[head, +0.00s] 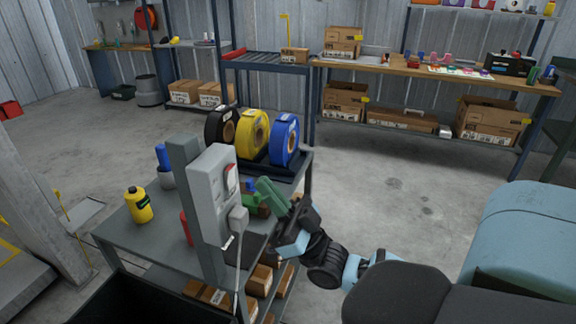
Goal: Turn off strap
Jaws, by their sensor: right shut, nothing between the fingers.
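A grey power box (210,190), which I take to be the strap, is fixed upright on a grey post at the cart. A switch with red on it (230,180) shows on its right face; whether it is on or off I cannot tell. A plug (237,221) with a pale cord sits low on the box. My right gripper (270,194) is shut and empty, just right of the box and apart from the switch in the picture. My left gripper is out of view.
The grey cart (130,236) carries black, yellow (253,134) and blue (285,141) spools behind the box, and a yellow bottle (139,206) at left. Green and blue items lie behind my gripper. Shelves and a workbench (430,72) stand behind; the floor between is clear.

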